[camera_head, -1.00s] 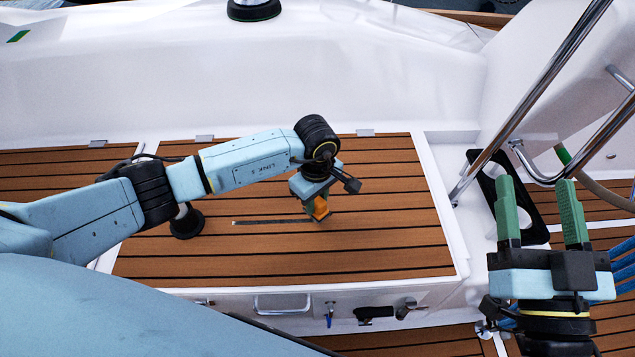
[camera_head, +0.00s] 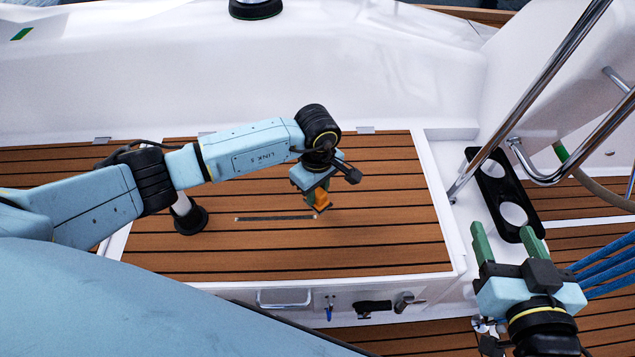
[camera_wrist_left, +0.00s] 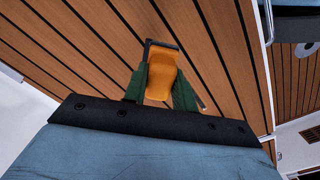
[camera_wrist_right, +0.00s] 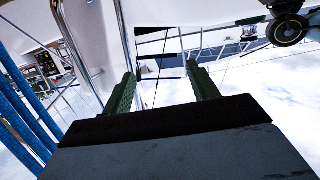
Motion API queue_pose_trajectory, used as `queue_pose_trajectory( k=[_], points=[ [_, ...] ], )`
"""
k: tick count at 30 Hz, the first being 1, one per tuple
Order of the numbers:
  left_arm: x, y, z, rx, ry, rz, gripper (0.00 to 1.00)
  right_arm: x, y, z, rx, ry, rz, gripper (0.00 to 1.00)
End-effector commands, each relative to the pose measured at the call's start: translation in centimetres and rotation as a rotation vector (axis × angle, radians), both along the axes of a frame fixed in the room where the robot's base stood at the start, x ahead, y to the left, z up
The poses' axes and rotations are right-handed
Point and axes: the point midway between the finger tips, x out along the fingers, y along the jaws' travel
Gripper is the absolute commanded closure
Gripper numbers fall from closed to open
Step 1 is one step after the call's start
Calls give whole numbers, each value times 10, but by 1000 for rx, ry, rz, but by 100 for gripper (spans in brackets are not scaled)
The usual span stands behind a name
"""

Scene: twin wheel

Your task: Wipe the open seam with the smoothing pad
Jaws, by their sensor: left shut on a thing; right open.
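The open seam (camera_head: 275,218) is a dark grey strip in the teak planks of the hatch (camera_head: 380,240). My left gripper (camera_head: 318,200) is just right of and above the seam's right end in the head view. It is shut on the orange smoothing pad (camera_head: 322,200). In the left wrist view the pad (camera_wrist_left: 158,75) sits between the green fingers (camera_wrist_left: 160,88), with a dark edge at its far end. I cannot tell whether the pad touches the planks. My right gripper (camera_head: 508,236) is open and empty at the right; its fingers (camera_wrist_right: 162,90) also show apart in the right wrist view.
A black double cup holder (camera_head: 505,198) and a steel rail (camera_head: 530,95) stand near my right gripper. A black round base (camera_head: 191,221) is on the hatch, left of the seam. Blue ropes (camera_head: 607,265) hang at the far right. The hatch's right half is clear.

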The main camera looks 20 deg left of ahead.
Motion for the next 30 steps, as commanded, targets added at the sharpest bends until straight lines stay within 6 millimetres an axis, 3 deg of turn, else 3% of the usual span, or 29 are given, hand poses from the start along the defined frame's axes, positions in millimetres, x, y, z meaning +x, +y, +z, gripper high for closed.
queue_pose_trajectory(
  k=[18, 30],
  points=[
    [0, 1, 17, 0, -1, 2, 91, -24, -17, -47, -85, 309, -25, 41],
    [-1, 1, 19, 1, 0, 3, 91, -29, -20, -54, -97, 356, -29, 41]
  ],
)
